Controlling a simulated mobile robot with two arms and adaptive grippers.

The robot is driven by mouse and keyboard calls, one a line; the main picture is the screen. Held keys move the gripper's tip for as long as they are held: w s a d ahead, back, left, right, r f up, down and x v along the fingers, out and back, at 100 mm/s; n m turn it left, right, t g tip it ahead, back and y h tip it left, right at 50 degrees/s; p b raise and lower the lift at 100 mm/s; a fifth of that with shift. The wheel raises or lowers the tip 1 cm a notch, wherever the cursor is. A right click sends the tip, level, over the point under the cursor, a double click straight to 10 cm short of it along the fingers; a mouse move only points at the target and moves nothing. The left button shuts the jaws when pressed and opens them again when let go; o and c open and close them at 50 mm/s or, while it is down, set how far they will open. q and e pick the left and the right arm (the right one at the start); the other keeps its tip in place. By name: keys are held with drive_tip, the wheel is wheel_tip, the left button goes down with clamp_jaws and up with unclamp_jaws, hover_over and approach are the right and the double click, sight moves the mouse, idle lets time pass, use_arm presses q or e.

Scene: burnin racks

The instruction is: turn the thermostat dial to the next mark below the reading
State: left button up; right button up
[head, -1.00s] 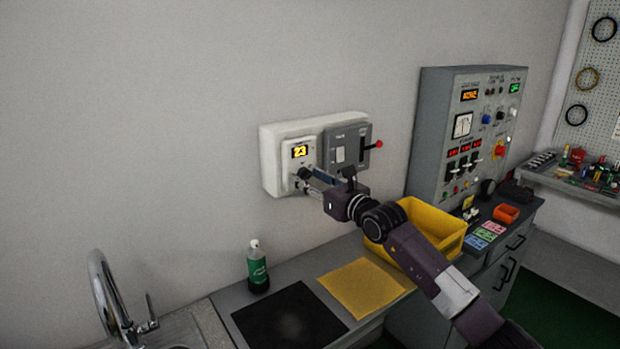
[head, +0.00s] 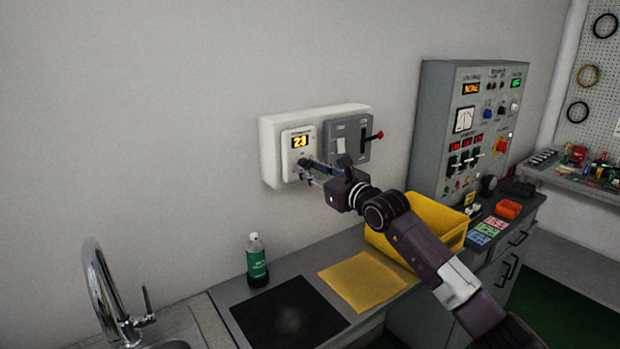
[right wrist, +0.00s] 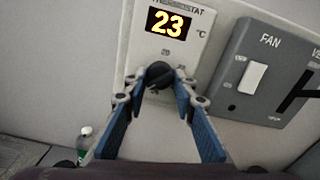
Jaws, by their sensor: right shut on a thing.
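The thermostat (head: 299,141) is a white wall unit with an orange reading; in the right wrist view its display (right wrist: 168,23) reads 23 °C. Its black dial (right wrist: 159,74) sits below the display, with small marks around it that are too blurred to read surely. My right gripper (right wrist: 158,84) is shut on the dial, one blue-padded finger on each side. In the head view the right gripper (head: 304,170) reaches the thermostat from the right and hides most of the dial. My left gripper is in neither view.
A grey fan panel (head: 347,142) with a white switch and a red-tipped lever is right of the thermostat. Below are a green bottle (head: 257,262), a black mat (head: 288,312), a yellow cloth (head: 368,283) and a yellow bin (head: 440,239). A control cabinet (head: 436,130) stands right.

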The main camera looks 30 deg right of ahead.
drive_tip(key=n+b, duration=0.7)
drive_tip(key=b, duration=0.1)
drive_tip(key=shift+f, duration=0.2)
drive_tip(key=n+b, duration=0.2)
drive_tip(key=n, duration=0.2)
drive_tip(key=shift+b, duration=0.4)
drive_tip(key=n+b, duration=0.1)
drive_tip(key=n, duration=0.2)
drive_tip(key=shift+r+n, duration=0.1)
drive_tip(key=shift+n, duration=0.2)
drive_tip(key=n+b, duration=0.1)
drive_tip(key=n, duration=0.3)
drive_tip(key=shift+r+n, duration=0.1)
drive_tip(key=shift+n, duration=0.2)
drive_tip(key=n, duration=0.4)
drive_tip(key=n+p, duration=0.1)
drive_tip(key=n, duration=0.4)
drive_tip(key=shift+n, duration=0.4)
drive_tip(key=shift+a+n+p, duration=0.1)
drive_tip(key=shift+n+p, duration=0.8)
drive_tip(key=shift+n, duration=1.4)
